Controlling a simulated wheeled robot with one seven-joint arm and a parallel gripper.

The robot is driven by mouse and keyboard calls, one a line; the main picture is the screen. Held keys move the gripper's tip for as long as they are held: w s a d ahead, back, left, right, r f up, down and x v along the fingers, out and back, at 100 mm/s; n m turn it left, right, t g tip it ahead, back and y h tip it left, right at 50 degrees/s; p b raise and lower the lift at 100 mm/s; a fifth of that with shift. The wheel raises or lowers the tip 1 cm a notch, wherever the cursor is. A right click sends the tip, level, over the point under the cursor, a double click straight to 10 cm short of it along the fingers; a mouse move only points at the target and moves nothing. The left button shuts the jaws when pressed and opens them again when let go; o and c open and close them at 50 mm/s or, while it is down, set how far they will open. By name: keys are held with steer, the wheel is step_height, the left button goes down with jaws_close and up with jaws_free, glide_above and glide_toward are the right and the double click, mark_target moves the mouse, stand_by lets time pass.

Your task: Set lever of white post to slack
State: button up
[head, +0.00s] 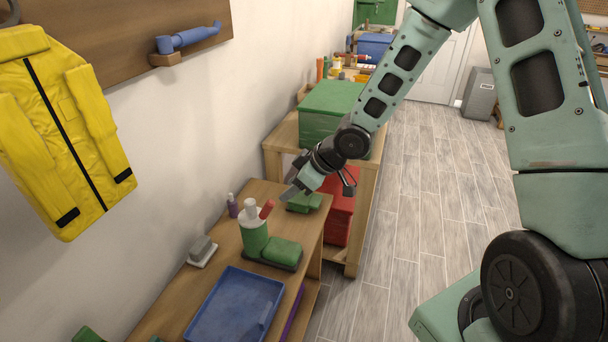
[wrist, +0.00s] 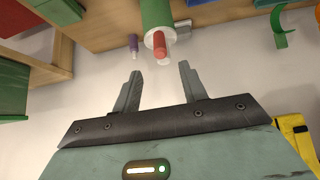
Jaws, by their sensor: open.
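The post (head: 251,209) stands on the wooden shelf unit in the head view. Its upper part and collar are white and its body is green. A red lever (head: 267,209) sticks out on its right side, tilted upward. In the wrist view the post (wrist: 154,14) hangs in from the top edge, and the red lever (wrist: 158,50) points toward the camera. My gripper (head: 288,192) is to the right of the lever and a little above it in the head view. In the wrist view its fingers (wrist: 160,70) are apart, with nothing between them; the lever end shows just beyond the gap.
A green block (head: 281,251) lies beside the post, and another green item (head: 304,202) lies below my gripper. A purple bottle (head: 233,206) stands behind the post. A blue tray (head: 235,306) is in front. A green box (head: 333,110) is on the bench behind. The floor at right is clear.

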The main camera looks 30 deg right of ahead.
steer(key=shift+p+v, duration=0.6)
steer(key=shift+v, duration=1.75)
steer(key=shift+a, duration=0.1)
